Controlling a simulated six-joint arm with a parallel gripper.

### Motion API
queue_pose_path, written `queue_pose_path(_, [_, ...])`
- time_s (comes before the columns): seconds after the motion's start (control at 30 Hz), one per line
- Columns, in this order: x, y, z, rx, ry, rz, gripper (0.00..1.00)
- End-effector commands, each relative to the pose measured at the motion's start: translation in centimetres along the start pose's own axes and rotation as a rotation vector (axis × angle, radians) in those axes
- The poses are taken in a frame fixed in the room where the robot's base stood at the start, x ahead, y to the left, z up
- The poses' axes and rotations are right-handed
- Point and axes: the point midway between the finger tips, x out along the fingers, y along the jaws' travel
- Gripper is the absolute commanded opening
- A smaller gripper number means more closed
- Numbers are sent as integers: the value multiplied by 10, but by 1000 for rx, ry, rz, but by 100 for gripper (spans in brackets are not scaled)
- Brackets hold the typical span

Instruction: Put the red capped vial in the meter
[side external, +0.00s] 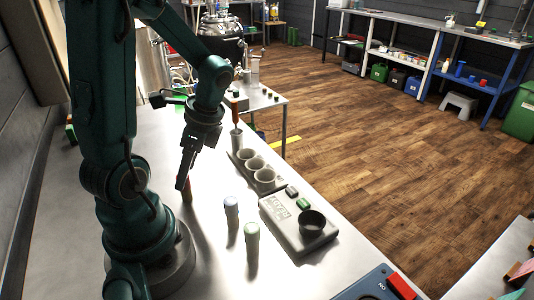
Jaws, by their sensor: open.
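The red capped vial (187,194) stands on the bench at the left, dark and partly hidden by my gripper's fingers. My gripper (182,184) points down with its fingertips at the top of this vial. It is open; the picture does not show whether a finger touches the vial. The meter (283,222) is a grey box to the right, with a small display, a green button and a dark round well (312,222) at its near right end. I see nothing standing in the well.
A blue capped vial (231,208) and a green capped vial (252,238) stand between my gripper and the meter. A grey holder with several round cups (254,165) lies behind them. A device with a red switch (401,286) is at the near edge.

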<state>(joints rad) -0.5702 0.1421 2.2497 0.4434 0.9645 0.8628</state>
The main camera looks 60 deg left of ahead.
Motion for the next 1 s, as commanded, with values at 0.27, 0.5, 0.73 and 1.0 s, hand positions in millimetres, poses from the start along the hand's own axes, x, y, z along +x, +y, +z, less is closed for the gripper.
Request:
queue_pose_path(0.27, [32, 1, 0, 1, -1, 4, 69])
queue_pose_path(0.5, [38, 1, 0, 1, 2, 0, 69])
queue_pose_path(0.73, [38, 0, 0, 1, 2, 0, 35])
queue_pose_path(1.0, [38, 0, 0, 2, 2, 0, 0])
